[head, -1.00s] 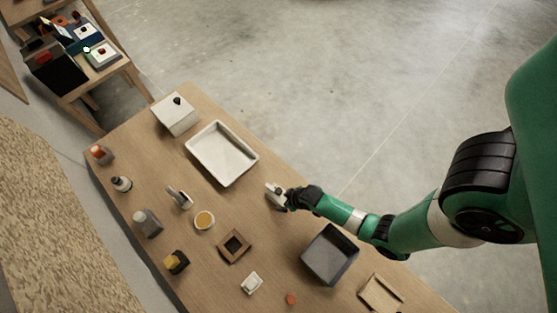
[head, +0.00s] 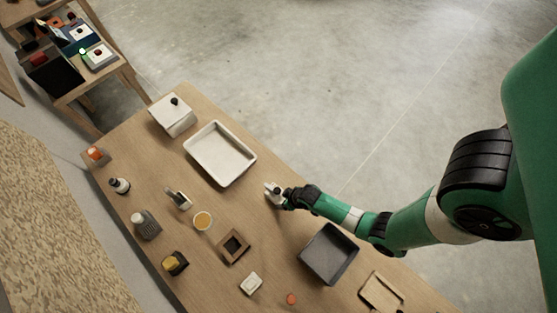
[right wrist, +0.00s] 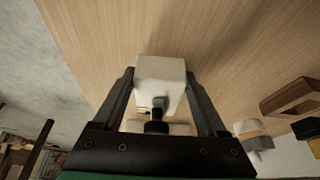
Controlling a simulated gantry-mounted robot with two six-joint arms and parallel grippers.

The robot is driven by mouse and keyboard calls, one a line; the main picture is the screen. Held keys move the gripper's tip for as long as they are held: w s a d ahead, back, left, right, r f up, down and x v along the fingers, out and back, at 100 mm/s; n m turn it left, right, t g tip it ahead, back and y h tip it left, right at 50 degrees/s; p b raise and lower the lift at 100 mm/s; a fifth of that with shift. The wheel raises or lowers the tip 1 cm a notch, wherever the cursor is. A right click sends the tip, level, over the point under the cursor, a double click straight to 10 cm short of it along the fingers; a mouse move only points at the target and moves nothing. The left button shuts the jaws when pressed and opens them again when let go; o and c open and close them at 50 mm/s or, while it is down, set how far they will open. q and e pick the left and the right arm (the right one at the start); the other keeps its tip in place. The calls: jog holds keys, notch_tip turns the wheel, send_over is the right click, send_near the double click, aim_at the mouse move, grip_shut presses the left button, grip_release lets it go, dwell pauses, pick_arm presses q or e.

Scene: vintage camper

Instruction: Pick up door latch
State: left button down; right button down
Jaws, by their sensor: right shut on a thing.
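My right gripper (head: 275,194) is over the right edge area of the wooden table, between the white tray and the dark grey bin. Its fingers (right wrist: 160,95) are shut on a small whitish block with a grey and black pin-like part, which I take to be the door latch (right wrist: 161,72). The latch also shows as a small pale shape at the gripper tip in the head view (head: 269,187). The black gripper body hides its lower part in the wrist view. I cannot tell whether it touches the table. My left gripper is not in view.
The white tray (head: 220,122) lies up and left of the gripper, and the dark grey bin (head: 346,242) lies below right. Bare tabletop lies left of the gripper.

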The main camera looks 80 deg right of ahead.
aim_at(282, 197)
jog(key=shift+r, duration=0.15)
jog(key=shift+r, duration=0.3)
notch_tip(282, 197, up, 3)
jog(key=shift+f+p, duration=0.15)
jog(key=shift+p, duration=0.65)
jog(key=s+d+r+p, duration=0.2)
jog(key=s+r+p, duration=0.2)
jog(key=s+p, duration=0.1)
jog(key=s+d+r+p, duration=0.2)
jog(key=s+r+p, duration=0.3)
jog(key=s, duration=0.3)
jog(key=shift+d+r, duration=0.25)
jog(key=shift+d, duration=0.1)
